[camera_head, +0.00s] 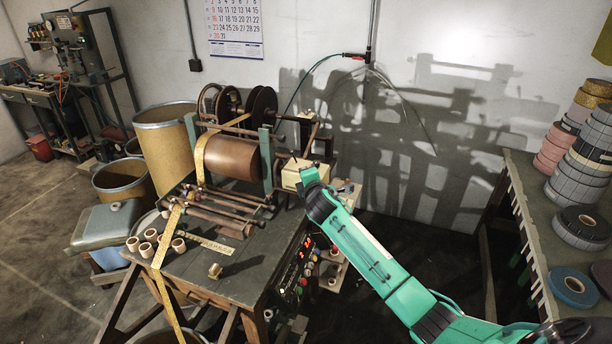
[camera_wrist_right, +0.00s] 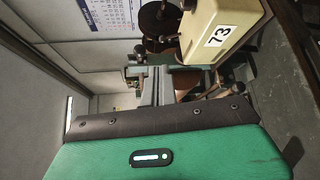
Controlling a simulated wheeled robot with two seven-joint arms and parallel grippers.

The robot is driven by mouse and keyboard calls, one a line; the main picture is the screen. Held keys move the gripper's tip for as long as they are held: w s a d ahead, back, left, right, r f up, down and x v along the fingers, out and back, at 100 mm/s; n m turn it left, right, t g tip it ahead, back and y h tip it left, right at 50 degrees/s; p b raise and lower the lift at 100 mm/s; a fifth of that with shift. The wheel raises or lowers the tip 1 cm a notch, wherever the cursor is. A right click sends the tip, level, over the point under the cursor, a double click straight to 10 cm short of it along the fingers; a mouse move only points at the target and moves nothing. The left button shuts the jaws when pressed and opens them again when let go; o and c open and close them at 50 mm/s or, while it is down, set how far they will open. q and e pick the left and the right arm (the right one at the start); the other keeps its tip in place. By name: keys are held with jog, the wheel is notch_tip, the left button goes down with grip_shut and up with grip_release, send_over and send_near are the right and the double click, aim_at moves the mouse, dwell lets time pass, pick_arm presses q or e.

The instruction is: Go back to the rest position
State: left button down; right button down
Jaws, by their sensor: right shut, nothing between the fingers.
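My right arm (camera_head: 375,255) comes in from the lower right in the head view, and its end is at the right side of the tape winding machine (camera_head: 230,155). My right gripper is largely hidden there. In the right wrist view its grey fingers (camera_wrist_right: 154,86) show beyond the green wrist housing; they are shut and empty. A cream box marked 73 (camera_wrist_right: 217,28) is close on the right of that view. My left gripper is in neither view.
The machine's bench (camera_head: 255,265) holds several small cores (camera_head: 164,246) and a yellow tape (camera_head: 160,255). A table (camera_head: 533,215) with stacked tape rolls (camera_head: 582,228) stands at the right. Brown drums (camera_head: 165,150) stand at the left. A wall is behind.

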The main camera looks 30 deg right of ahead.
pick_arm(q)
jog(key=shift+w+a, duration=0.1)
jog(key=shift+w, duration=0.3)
